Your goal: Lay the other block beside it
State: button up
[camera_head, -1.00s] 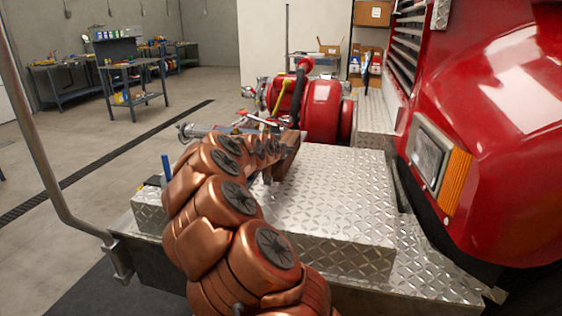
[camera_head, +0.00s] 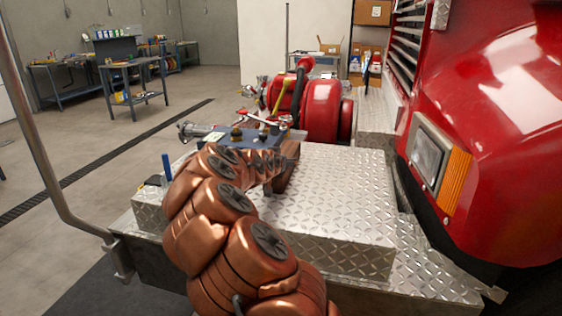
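My copper arm reaches forward over the diamond-plate bumper deck (camera_head: 335,205). My gripper (camera_head: 280,162) is at the far end of the arm, small and mostly hidden by the arm links, so its fingers cannot be made out. A brown, wood-like block (camera_head: 287,176) shows at the gripper, at the far left part of the raised deck. I cannot tell whether the gripper holds it or is only beside it. A second block cannot be made out separately.
Beyond the arm is a dark panel (camera_head: 238,140) with knobs, near the red pump (camera_head: 322,108). The red truck front (camera_head: 490,110) bounds the right. A blue handle (camera_head: 166,167) stands at left. The deck's right part is clear.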

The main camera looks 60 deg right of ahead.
jog(key=shift+o, duration=0.3)
jog(key=shift+r, duration=0.1)
jog(key=b+v, duration=0.1)
jog(key=v, duration=1.1)
